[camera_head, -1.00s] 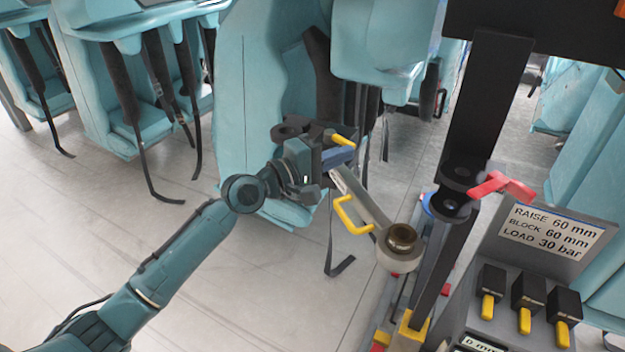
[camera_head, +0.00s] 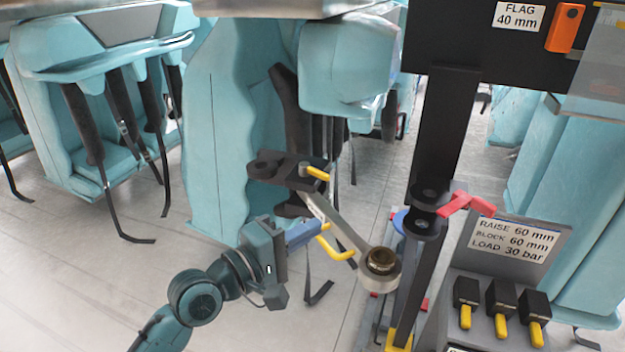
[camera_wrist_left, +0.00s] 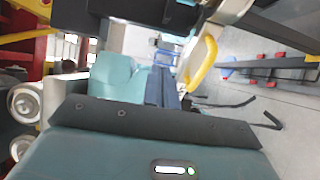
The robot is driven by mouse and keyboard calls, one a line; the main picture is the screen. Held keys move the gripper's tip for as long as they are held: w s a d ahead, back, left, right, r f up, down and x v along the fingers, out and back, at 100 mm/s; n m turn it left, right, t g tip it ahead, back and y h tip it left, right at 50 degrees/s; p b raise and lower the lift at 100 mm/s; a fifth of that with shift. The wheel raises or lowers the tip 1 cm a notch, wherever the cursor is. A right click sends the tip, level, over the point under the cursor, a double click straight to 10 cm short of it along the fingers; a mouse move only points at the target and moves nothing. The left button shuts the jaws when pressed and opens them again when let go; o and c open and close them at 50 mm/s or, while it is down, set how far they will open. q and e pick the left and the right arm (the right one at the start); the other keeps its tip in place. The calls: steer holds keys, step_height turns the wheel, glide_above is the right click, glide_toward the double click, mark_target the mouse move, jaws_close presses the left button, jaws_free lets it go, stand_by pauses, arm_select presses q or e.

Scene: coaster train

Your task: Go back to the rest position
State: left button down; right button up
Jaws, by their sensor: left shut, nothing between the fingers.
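My left gripper (camera_head: 312,234) is in the middle of the head view, with its blue fingers shut and empty. Its fingertips show close to a yellow handle (camera_head: 336,249) on a grey lever arm (camera_head: 335,222); I cannot tell if they touch. The lever arm runs from a dark bracket (camera_head: 282,168) down to a brown-bronze round hub (camera_head: 381,261). In the left wrist view the blue fingers (camera_wrist_left: 162,88) lie together, left of the yellow handle (camera_wrist_left: 203,62). My right gripper is not in view.
Teal coaster seats with hanging black straps (camera_head: 108,190) stand at the left. A black post (camera_head: 443,140) with a red lever (camera_head: 463,203) rises right of the hub. A grey panel (camera_head: 480,295) with yellow-tipped switches stands at the lower right. Open floor (camera_head: 60,270) lies at the lower left.

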arm_select(q)
steer(key=s+a+f+m+y, duration=0.3)
steer(key=s+f, duration=0.3)
steer(key=f, duration=0.3)
steer(key=s+a+f+m+g+y, duration=0.1)
steer(key=s+a+f+m+y, duration=0.2)
steer(key=f, duration=0.7)
steer(key=s+a+f+m+g+y, duration=0.1)
steer(key=s+a+f+m+y, duration=0.3)
steer(key=s+f, duration=0.5)
steer(key=shift+a+f+m, duration=0.2)
steer(key=shift+a+m, duration=0.5)
steer(key=shift+a, duration=0.4)
